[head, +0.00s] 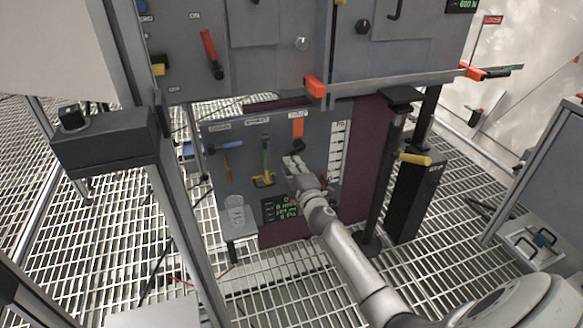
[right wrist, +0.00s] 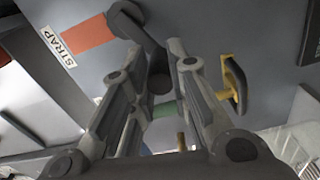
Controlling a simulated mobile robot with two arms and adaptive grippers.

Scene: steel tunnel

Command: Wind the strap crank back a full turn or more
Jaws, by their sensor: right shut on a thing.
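The strap crank (right wrist: 127,18) is a dark grey arm on the grey panel (right wrist: 220,30), beside an orange strip (right wrist: 88,36) and a STRAP label (right wrist: 57,46). In the head view the orange strip (head: 298,128) sits above the crank, with my right gripper (head: 293,163) just below. In the right wrist view my right gripper (right wrist: 157,48) is shut on the crank's outer end, its fingers on either side of it. The fingers partly hide the grip. My left gripper is not in view.
On the same panel are a green strip with a yellow handle (head: 264,180), an orange-handled tool (head: 227,168), a clear container (head: 235,210) and a green-lettered display (head: 280,208). A horizontal bar with an orange end (head: 316,88) crosses above. A dark post (head: 408,195) stands right.

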